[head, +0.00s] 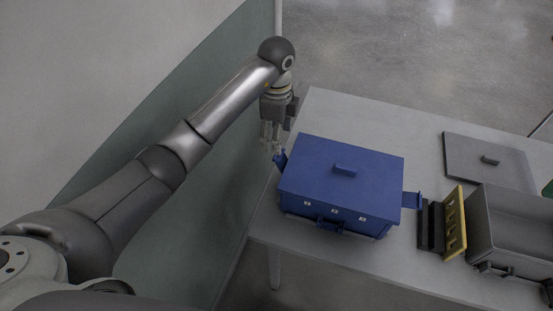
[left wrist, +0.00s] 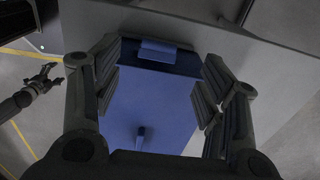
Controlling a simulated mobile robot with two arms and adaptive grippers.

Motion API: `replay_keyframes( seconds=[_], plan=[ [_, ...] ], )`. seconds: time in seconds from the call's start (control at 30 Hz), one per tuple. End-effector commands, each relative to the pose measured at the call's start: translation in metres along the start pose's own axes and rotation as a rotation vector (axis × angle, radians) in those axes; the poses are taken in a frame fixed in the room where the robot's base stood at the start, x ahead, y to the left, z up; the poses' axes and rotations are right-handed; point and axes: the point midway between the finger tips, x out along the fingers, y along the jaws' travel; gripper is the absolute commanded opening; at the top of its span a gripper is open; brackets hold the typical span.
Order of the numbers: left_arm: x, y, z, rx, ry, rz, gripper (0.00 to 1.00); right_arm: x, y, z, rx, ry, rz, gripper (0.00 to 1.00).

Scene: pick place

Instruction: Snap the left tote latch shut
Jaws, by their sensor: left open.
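The closed blue tote (head: 335,180) stands on the grey table, with its lid on and a small handle on top. Its left latch (head: 281,159) sticks up and outward from the left end, standing open. The right latch (head: 412,200) also sticks out from its end. My left gripper (head: 272,140) is open and empty, just above and behind the left latch. In the left wrist view the latch (left wrist: 158,50) lies between the open fingers, with the lid (left wrist: 150,105) below it; contact cannot be told. My right gripper (left wrist: 48,75) shows at the left of the wrist view, fingers apart.
A yellow-and-black rack (head: 453,224) stands right of the tote, next to an open grey tote (head: 515,235). A grey lid (head: 490,162) lies flat behind them. The table (head: 350,112) is clear behind the blue tote. A green-grey partition (head: 215,205) stands at the left.

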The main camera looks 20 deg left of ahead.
Motion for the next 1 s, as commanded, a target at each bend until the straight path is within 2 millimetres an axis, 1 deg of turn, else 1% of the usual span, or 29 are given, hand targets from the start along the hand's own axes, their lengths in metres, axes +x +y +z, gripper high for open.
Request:
replay_keyframes(
  seconds=[0.17, 0.4, 0.6, 0.77, 1.0],
  plan=[
    [0.021, 0.002, 0.000, -0.002, -0.002, 0.008, 0.66, -0.006, 0.000, -0.001, 0.000, 0.000, 0.000, 0.72],
    [0.068, 0.002, 0.000, -0.001, 0.000, 0.008, 0.66, -0.014, 0.000, -0.001, 0.000, 0.000, 0.000, 0.72],
    [0.096, 0.002, -0.001, 0.001, 0.000, 0.005, 0.66, -0.018, 0.000, -0.002, 0.000, 0.000, 0.000, 0.72],
    [0.105, 0.001, 0.000, 0.002, 0.000, 0.003, 0.66, -0.019, 0.000, -0.002, 0.000, 0.000, 0.000, 0.72],
    [0.107, 0.001, 0.000, 0.002, 0.000, 0.002, 0.66, -0.018, 0.000, -0.002, 0.000, 0.000, 0.000, 0.72]
  ],
)
